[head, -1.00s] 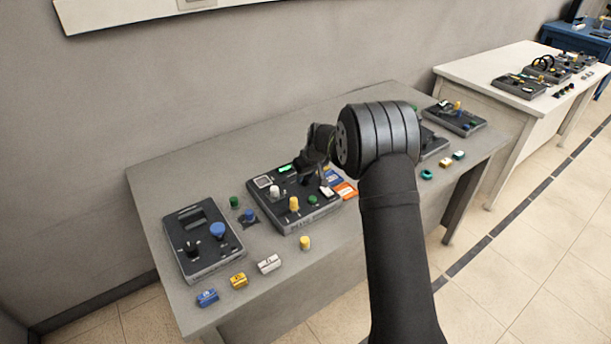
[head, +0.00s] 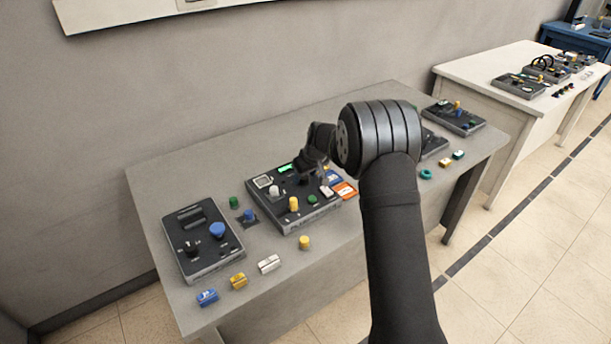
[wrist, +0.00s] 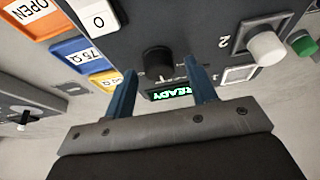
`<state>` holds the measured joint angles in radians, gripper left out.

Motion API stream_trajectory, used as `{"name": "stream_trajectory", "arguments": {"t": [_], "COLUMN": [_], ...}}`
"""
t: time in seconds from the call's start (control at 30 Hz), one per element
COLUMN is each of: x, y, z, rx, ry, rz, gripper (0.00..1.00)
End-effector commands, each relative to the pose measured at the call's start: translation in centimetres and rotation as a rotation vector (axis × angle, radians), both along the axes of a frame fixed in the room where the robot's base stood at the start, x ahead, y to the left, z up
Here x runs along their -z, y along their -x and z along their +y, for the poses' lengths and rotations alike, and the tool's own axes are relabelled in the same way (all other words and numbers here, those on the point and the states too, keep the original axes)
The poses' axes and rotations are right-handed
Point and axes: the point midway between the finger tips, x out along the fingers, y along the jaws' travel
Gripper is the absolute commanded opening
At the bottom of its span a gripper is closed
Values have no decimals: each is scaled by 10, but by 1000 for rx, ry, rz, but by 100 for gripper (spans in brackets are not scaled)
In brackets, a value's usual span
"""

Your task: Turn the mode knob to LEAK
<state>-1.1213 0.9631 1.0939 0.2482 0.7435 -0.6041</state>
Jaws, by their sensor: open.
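The control panel (head: 262,208) stands on the grey table, with a lit green display. In the wrist view the display (wrist: 168,93) reads READY. A black knob (wrist: 158,60) is on the panel just above the display; its lettering is too small to read. My gripper (wrist: 160,68) is open, with blue fingers on either side of the lower side of this knob. I cannot tell whether they touch it. In the head view my gripper (head: 323,172) hangs over the panel's right back part and hides some of it.
The panel also carries a white knob (head: 273,191), a yellow knob (head: 294,203) and a green button (head: 312,199). A dark device with a blue knob (head: 217,230) stands at left. Loose coloured blocks lie along the front edge. Orange and blue cards (head: 345,190) lie right of the panel.

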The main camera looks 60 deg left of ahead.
Motion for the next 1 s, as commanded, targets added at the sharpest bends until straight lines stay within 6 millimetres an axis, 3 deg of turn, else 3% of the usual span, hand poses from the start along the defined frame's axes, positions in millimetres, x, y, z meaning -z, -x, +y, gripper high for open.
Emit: {"name": "stream_trajectory", "arguments": {"t": [0.17,0.7,1.0], "x": [-25,-136,-157], "y": [0,0,0], "z": [-9,-56,-65], "rx": [0,1,0], "ry": [-3,-2,1], "rz": [-1,-2,0], "gripper": [52,52,52]}}
